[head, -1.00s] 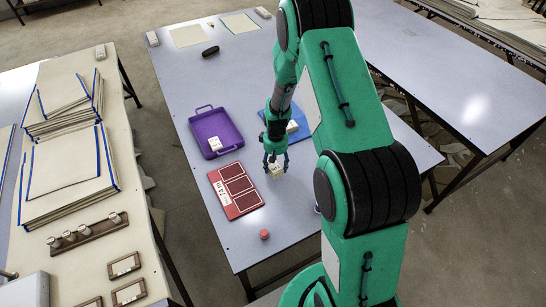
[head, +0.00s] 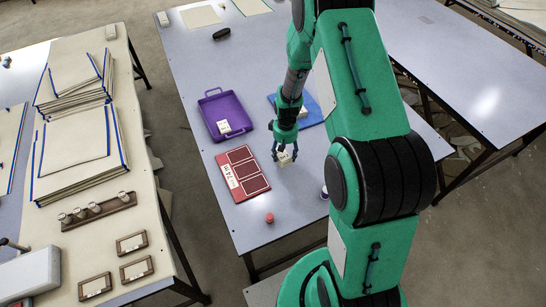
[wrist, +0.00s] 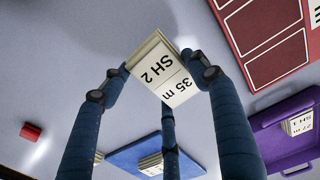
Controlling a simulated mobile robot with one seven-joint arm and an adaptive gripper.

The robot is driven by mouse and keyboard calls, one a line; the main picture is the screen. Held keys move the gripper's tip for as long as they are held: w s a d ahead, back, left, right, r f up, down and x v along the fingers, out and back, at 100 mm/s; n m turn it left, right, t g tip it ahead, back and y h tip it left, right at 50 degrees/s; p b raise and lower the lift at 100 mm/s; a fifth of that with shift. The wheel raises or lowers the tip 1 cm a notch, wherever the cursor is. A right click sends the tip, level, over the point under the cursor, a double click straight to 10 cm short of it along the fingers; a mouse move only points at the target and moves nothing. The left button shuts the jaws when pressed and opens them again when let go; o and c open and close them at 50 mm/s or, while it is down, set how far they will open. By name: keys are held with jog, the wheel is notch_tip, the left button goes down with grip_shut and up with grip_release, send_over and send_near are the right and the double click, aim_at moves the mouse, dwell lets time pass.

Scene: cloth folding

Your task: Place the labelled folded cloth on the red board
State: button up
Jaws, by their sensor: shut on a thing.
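My gripper (head: 286,156) is shut on a small white folded cloth (head: 286,160), just right of the red board in the head view. In the wrist view the cloth (wrist: 160,68) sits between my fingertips, its label reading "SH 2" and "35 m". Whether it touches the table I cannot tell. The red board (head: 243,174) lies flat on the table with several outlined panels and a white label strip. No cloth lies on it. Part of the board (wrist: 268,38) shows at the upper right of the wrist view, apart from the cloth.
A purple tray (head: 217,107) with one labelled cloth (head: 224,127) stands behind the red board. A blue board (head: 315,110) bearing another cloth lies behind my gripper. A small red object (head: 269,217) stands near the table's front edge. A side table (head: 150,218) on the left holds stacked sheets.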

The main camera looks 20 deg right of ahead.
jog(key=s+a, duration=0.2)
jog(key=a, duration=0.1)
jog(key=s+a+b, duration=0.1)
jog(key=s+a, duration=0.1)
jog(key=a, duration=0.2)
jog(key=s+a+r+b, duration=0.1)
jog(key=s+a, duration=0.1)
jog(key=a, duration=0.1)
jog(key=shift+a, duration=0.25)
jog(key=shift+m, duration=0.5)
jog(key=s+a, duration=0.2)
jog(key=s+a+b, duration=0.1)
jog(key=s+a, duration=0.3)
jog(key=a, duration=0.1)
jog(key=shift+s+r+b, duration=0.25)
jog(key=shift+b, duration=0.05)
jog(key=shift+d, duration=0.1)
jog(key=b, duration=0.3)
send_over(244, 170)
jog(key=shift+s+f, duration=0.1)
jog(key=shift+f, duration=0.7)
jog(key=shift+f, duration=0.1)
jog(key=shift+f+b, duration=0.45)
jog(key=shift+f, duration=1.2)
jog(key=shift+f, duration=0.15)
jog(key=o, duration=1.1)
